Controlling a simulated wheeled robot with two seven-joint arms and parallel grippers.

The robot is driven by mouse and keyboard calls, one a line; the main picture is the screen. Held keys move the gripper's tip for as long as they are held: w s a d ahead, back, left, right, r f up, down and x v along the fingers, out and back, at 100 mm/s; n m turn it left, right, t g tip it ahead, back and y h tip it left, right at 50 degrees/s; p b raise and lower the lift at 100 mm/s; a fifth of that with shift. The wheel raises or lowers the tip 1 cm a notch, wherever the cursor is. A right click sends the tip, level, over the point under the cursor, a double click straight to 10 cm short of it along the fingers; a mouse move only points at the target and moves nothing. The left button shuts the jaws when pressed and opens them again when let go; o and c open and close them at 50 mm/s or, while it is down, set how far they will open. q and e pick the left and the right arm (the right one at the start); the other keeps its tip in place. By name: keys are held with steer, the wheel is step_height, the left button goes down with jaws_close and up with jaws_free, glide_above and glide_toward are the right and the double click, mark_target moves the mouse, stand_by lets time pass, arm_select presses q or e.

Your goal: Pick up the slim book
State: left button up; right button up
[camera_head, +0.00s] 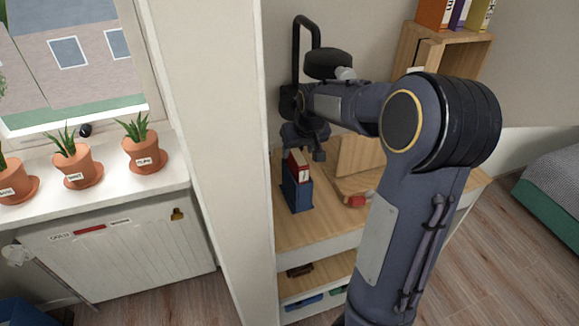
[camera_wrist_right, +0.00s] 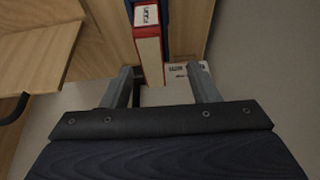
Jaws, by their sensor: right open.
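A slim red book (camera_head: 298,165) with pale page edges stands upright at the left of the wooden desk top, against a dark blue book or holder (camera_head: 298,195). In the right wrist view the red book (camera_wrist_right: 149,52) shows a white label, and the blue one (camera_wrist_right: 163,22) is beside it. My right gripper (camera_head: 306,150) is above and just behind the red book. My left gripper is out of view.
A pale wall column (camera_head: 215,150) stands close to the left of the desk (camera_head: 310,235). A red object (camera_head: 356,201) lies to the right of the books. Open shelves are below. Potted plants (camera_head: 78,166) line the windowsill at left. A wooden shelf unit (camera_head: 462,52) holds more books.

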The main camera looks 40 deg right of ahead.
mark_target(299, 156)
steer(key=x, duration=0.5)
steer(key=d+x, duration=0.1)
steer(key=x, duration=0.2)
steer(key=shift+w+d+f, duration=0.1)
steer(key=shift+d, duration=0.05)
steer(key=shift+f, duration=0.2)
stand_by(0.3)
jaws_close()
stand_by(0.5)
